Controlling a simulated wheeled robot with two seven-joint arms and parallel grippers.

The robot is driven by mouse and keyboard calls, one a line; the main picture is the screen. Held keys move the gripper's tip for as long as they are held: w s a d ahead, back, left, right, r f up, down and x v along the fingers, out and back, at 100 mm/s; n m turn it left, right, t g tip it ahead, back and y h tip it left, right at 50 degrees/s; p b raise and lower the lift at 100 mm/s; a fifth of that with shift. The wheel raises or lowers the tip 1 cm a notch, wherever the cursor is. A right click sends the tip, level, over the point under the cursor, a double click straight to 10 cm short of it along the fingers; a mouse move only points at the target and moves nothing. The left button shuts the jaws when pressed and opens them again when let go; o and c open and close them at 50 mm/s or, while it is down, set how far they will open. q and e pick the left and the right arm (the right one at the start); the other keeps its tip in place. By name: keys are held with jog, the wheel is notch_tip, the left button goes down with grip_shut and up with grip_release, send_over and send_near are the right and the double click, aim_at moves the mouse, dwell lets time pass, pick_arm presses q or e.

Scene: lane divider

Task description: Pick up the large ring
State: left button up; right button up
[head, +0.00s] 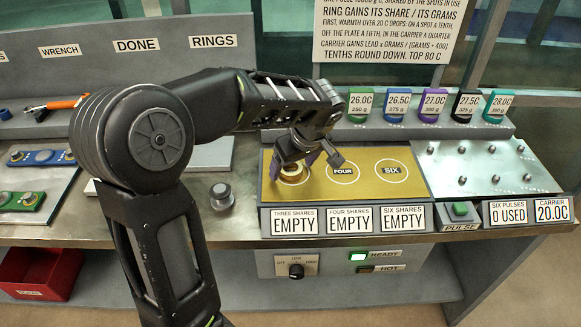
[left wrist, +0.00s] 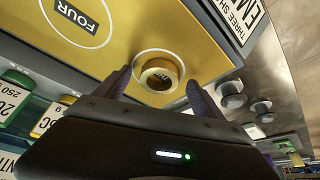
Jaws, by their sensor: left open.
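A brass-coloured ring (head: 293,174) sits on the left spot of the yellow plate (head: 375,184). In the left wrist view the ring (left wrist: 160,75) stands inside a white circle, with part of a label showing in its hole. No second ring shows for comparing size. My left gripper (head: 296,163) is open above that spot. In the left wrist view its two dark fingers (left wrist: 162,92) are on either side of the ring, with gaps; I cannot tell whether they are low enough to surround it. My right gripper is not in view.
The FOUR (head: 343,171) and SIX (head: 391,170) spots are bare. A studded metal plate (head: 480,165) lies to the right. Coloured tagged blocks (head: 433,104) stand behind. A grey knob (head: 221,196) is left of the plate, and a red bin (head: 38,273) is below left.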

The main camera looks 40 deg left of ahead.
pick_arm(q)
jog(key=shift+f, duration=0.2)
jog(key=shift+c, duration=0.2)
jog(key=c, duration=1.5)
